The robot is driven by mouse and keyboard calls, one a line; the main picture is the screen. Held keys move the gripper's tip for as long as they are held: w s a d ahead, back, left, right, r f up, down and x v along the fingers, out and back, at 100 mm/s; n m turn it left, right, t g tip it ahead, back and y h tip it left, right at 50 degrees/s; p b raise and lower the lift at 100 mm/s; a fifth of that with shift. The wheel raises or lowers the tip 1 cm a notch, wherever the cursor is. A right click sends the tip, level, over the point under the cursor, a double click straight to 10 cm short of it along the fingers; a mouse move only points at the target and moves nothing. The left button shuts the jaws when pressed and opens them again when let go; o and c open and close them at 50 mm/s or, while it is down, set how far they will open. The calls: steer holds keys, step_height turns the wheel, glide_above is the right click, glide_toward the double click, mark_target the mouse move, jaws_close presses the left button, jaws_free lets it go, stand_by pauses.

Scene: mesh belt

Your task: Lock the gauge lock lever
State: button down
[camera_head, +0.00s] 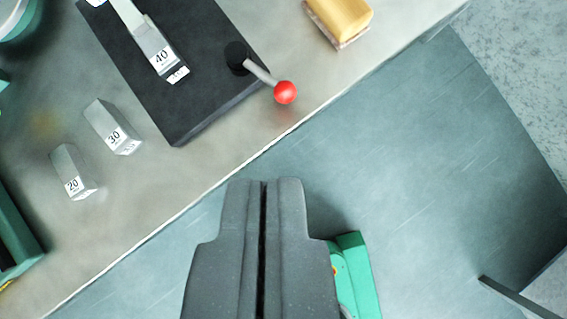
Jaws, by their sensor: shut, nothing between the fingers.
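The gauge lock lever (262,74) is a short grey rod with a red ball knob (285,92) at its end. It comes out of a black round pivot on the black gauge base (195,105) and points down and right, past the base's edge. My gripper (263,182) is shut and empty. Its tips show below the metal table's front edge in the picture, apart from the lever, with the red knob above and slightly right of them.
A block marked 40 (158,52) lies on the black base. Blocks marked 30 (112,128) and 20 (72,172) stand on the metal table (150,185). A yellow sponge-like block (340,18) sits at the top. Green objects show at the left edge.

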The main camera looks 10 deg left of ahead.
mark_target(263, 75)
steer(key=shift+s+a+f+m+g+p, duration=0.15)
steer(key=shift+f+m+g+p, duration=0.1)
steer(key=shift+f+g+p, duration=0.85)
steer(key=shift+s+a+f+m+g+p, duration=0.1)
steer(key=shift+f+m+g+p, duration=0.15)
steer(key=shift+f+g+p, duration=0.8)
steer(key=shift+f+t, duration=0.35)
steer(key=shift+f, duration=0.1)
steer(key=w+f, duration=0.2)
steer(key=f, duration=0.1)
steer(key=w+d+f, duration=0.1)
steer(key=w+f, duration=0.1)
steer(key=f, duration=0.2)
steer(key=w+d+f, duration=0.1)
steer(key=w+f, duration=0.1)
steer(key=f, duration=0.1)
steer(key=shift+w+d+f, duration=0.1)
steer(key=shift+w+f, duration=0.05)
steer(key=shift+w, duration=0.2)
